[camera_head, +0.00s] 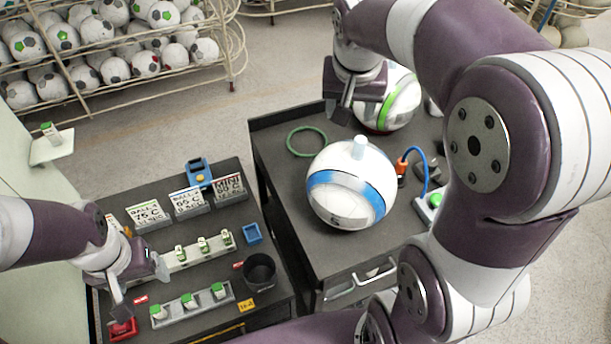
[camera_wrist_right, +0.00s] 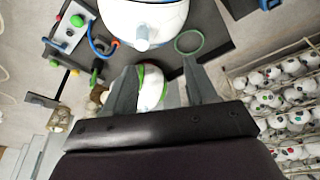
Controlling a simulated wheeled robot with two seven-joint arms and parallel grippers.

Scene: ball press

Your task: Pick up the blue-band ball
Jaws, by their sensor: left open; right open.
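The blue-band ball (camera_head: 350,186) is white with a blue stripe and a pale cylindrical knob on top. It rests on the dark right-hand table (camera_head: 275,140). In the right wrist view the ball (camera_wrist_right: 150,14) is at the top, beyond the fingertips. My right gripper (camera_head: 345,108) is open and empty, above the table behind the blue-band ball and in front of the green-band ball (camera_head: 402,98). Its two fingers also show in the right wrist view (camera_wrist_right: 157,82), apart from the blue-band ball. My left gripper (camera_head: 140,283) is open and empty over the left table.
A green ring (camera_head: 307,141) lies left of the ball. A blue cable (camera_head: 420,166) with an orange plug is at its right. The left table holds label cards (camera_head: 188,202), racks of green-capped pieces (camera_head: 190,303) and a black cup (camera_head: 260,272). Ball racks (camera_head: 120,55) stand behind.

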